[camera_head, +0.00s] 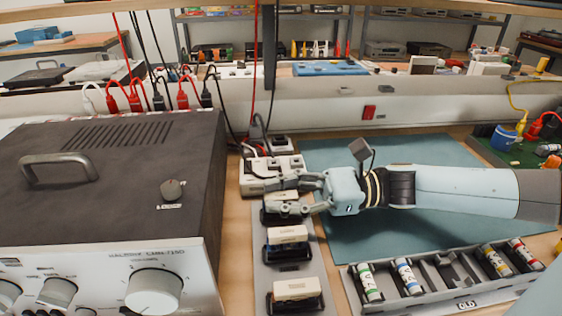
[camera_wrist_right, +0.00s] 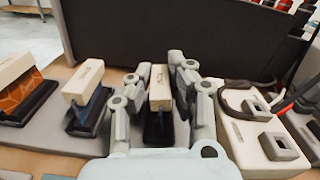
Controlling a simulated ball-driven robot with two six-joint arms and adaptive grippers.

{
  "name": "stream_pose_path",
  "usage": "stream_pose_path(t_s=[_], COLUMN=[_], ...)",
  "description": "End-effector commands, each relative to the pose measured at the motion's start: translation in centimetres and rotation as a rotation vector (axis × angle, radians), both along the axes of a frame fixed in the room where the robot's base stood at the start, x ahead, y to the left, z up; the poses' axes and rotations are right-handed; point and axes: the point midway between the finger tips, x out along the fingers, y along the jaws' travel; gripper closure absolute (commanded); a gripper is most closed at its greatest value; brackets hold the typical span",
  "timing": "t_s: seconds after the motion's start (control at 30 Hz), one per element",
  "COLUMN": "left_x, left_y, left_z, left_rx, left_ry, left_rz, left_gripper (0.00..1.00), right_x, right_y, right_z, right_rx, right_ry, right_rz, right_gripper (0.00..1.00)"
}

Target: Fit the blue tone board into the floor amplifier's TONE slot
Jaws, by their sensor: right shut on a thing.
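My right gripper (camera_head: 290,194) is shut around the cream handle of the farthest board (camera_head: 278,207) on a grey rack (camera_head: 261,262). That board (camera_wrist_right: 160,82) is between the fingers in the right wrist view, its lower part in a black holder; its colour is too dark to tell. The middle board (camera_head: 288,235) has a cream handle, and in the wrist view this board (camera_wrist_right: 88,82) shows blue below it. The nearest board (camera_head: 297,290) shows orange in the wrist view (camera_wrist_right: 17,95). My left gripper is not in view. I see no slot labelled TONE.
A large dark-topped hi-fi unit (camera_head: 110,175) with knobs stands at left, close to the rack. A white socket block (camera_head: 268,172) with cables is just beyond the gripper. A tray of coloured cylinders (camera_head: 425,295) lies front right. The teal mat (camera_head: 405,228) has free room.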

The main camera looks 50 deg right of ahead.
Motion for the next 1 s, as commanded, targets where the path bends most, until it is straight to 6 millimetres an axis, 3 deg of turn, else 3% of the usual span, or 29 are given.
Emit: stream_pose_path(t_s=[0.13, 0.17, 0.33, 0.67, 1.0], left_x=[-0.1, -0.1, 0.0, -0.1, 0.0], left_y=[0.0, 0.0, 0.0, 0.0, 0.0], left_z=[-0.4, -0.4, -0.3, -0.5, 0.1], left_rx=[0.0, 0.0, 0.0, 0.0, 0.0], left_ry=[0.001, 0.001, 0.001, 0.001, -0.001], left_rz=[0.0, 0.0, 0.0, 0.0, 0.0], left_gripper=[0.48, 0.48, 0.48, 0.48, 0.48], right_x=[0.0, 0.0, 0.0, -0.2, -3.9], right_y=[0.0, 0.0, 0.0, -0.2, -5.6], right_z=[-0.5, -0.4, -0.3, -0.5, -0.6], right_rx=[0.0, 0.0, 0.0, -0.001, -0.003], right_ry=[0.0, 0.0, 0.0, 0.002, 0.005], right_rz=[0.0, 0.0, 0.0, 0.0, 0.0], right_gripper=[1.0, 0.8, 0.59, 0.59, 0.59])
